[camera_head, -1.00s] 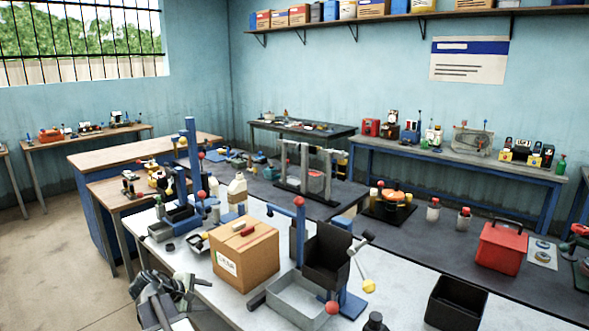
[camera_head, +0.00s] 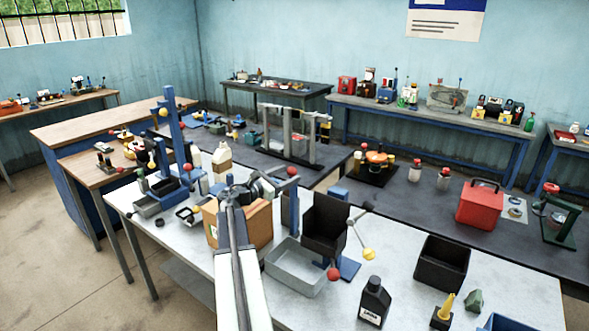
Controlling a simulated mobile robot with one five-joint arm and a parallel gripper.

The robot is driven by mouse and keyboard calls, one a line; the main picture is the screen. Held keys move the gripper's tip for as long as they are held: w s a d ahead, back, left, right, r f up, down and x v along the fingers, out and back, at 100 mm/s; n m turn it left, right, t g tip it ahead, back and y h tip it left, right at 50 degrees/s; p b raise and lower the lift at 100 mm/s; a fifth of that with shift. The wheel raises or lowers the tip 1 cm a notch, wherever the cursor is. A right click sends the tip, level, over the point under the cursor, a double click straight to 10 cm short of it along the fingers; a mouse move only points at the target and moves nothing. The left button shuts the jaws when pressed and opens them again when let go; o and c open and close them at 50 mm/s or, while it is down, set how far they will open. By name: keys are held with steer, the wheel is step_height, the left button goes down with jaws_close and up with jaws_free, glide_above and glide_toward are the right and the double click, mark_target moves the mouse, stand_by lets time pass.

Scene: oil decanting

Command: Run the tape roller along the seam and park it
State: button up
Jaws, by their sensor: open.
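A cardboard box (camera_head: 262,226) stands on the pale bench, left of the blue stand with the black bin. My arm reaches up from the bottom edge and covers the middle of the box. My gripper (camera_head: 248,187) is at the far end of the arm, by the upper part of the box in the picture; it is small and dark, open. The tape roller and the seam on the box top are hidden behind my arm. I cannot tell whether the gripper touches the box.
A grey tray (camera_head: 292,268) and a black bin (camera_head: 325,225) with yellow and red knobs stand right of the box. A dark bottle (camera_head: 373,302) and a black crate (camera_head: 440,264) stand farther right. A blue post (camera_head: 174,130) rises at left.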

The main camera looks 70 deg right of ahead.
steer(key=x, duration=0.6)
steer(key=shift+d, duration=0.25)
steer(key=shift+w, duration=0.15)
jaws_close()
steer(key=shift+a+f, duration=0.1)
stand_by(0.7)
